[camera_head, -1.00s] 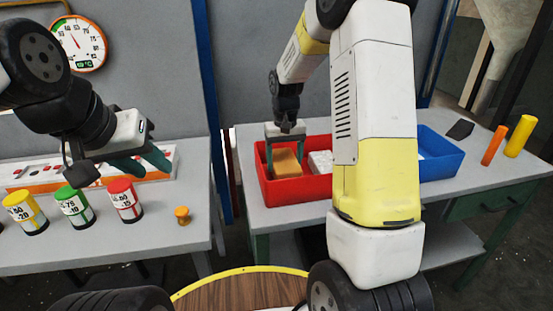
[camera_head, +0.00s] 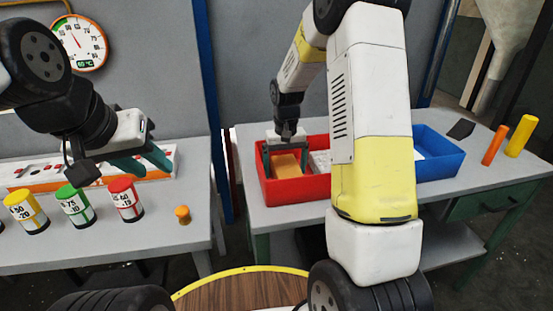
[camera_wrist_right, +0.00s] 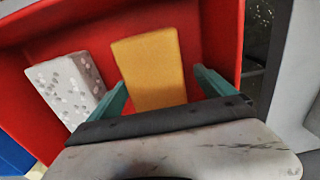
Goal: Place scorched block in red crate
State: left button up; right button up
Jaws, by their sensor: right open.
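The red crate (camera_head: 310,188) stands on the right-hand table. In it lies an orange-brown block (camera_head: 287,166), likely the scorched block; it looks yellow-orange in the right wrist view (camera_wrist_right: 150,68). A white speckled block (camera_wrist_right: 68,88) lies beside it in the crate, partly hidden by my arm in the head view (camera_head: 320,162). My right gripper (camera_head: 285,153) is open over the crate, with its green fingers on either side of the orange-brown block and apart from it in the wrist view. My left gripper (camera_head: 142,163) is over the left table; its opening is unclear.
A blue crate (camera_head: 440,160) stands right of the red one. Orange (camera_head: 494,145) and yellow (camera_head: 521,136) cylinders stand at the table's right. Yellow, green (camera_head: 75,206) and red cans and a small orange piece (camera_head: 183,214) stand on the left table. A gap separates the tables.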

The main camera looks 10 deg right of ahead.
aim_at(285, 167)
notch_tip(285, 167, up, 11)
jog(key=s+r+t+y, duration=0.1)
jog(key=s+r+t, duration=0.2)
jog(key=s+r, duration=0.8)
jog(key=s+a+t+y, duration=0.1)
jog(key=s+t, duration=0.2)
jog(key=s, duration=1)
jog(key=shift+f, duration=0.2)
jog(key=shift+s, duration=0.1)
jog(key=shift+c, duration=0.2)
